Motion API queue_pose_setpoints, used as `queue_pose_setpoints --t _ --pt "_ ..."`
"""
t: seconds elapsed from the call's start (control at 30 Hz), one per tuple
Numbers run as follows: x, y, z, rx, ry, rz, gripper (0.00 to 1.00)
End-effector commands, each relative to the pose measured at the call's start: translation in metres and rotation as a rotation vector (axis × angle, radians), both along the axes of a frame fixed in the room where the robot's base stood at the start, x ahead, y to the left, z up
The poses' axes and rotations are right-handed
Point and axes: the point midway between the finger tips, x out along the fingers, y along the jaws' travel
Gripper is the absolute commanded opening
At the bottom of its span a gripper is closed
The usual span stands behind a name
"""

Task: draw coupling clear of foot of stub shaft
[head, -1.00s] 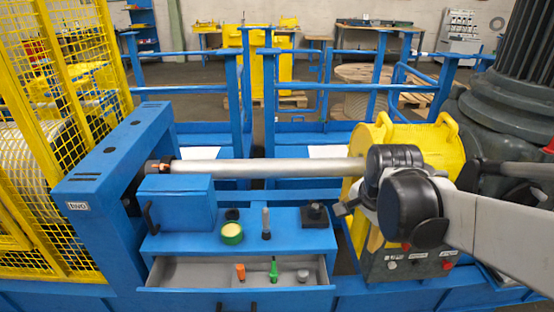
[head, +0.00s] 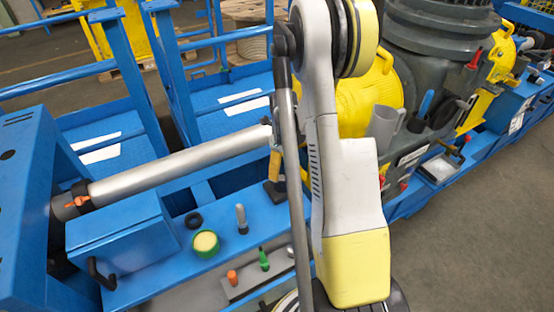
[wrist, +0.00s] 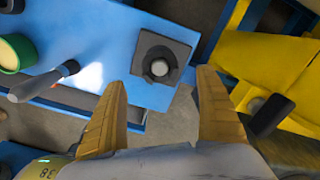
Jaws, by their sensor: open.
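A dark square foot (wrist: 177,48) stands on the blue deck, with a pale round shaft end (wrist: 160,68) at its middle. A dark collar (wrist: 150,53) surrounds that end; I cannot tell for sure whether it is the coupling. My gripper (wrist: 162,80) is open, its two tan fingers pointing at the foot, one to either side of the shaft end, with nothing between them. In the head view a tan finger (head: 274,165) shows just above the dark foot (head: 275,192), which my arm partly hides.
A grey-handled tool (wrist: 38,84) and a green-rimmed pot (wrist: 12,52) stand left of the foot. A long silver shaft (head: 180,168) runs behind it. Yellow housing (wrist: 270,65) lies close on the right.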

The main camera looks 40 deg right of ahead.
Motion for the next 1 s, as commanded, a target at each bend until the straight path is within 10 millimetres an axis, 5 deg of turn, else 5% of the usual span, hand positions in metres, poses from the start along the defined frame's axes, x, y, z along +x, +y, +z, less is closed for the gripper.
queue_pose_setpoints --t 0.33,0.77,1.0 --pt "0.001 0.0 -0.062 -0.001 -0.001 0.002 0.84" --pt "0.001 0.0 -0.071 -0.001 -0.001 0.003 0.84" --pt "0.001 0.0 -0.071 -0.001 -0.001 0.003 0.17"
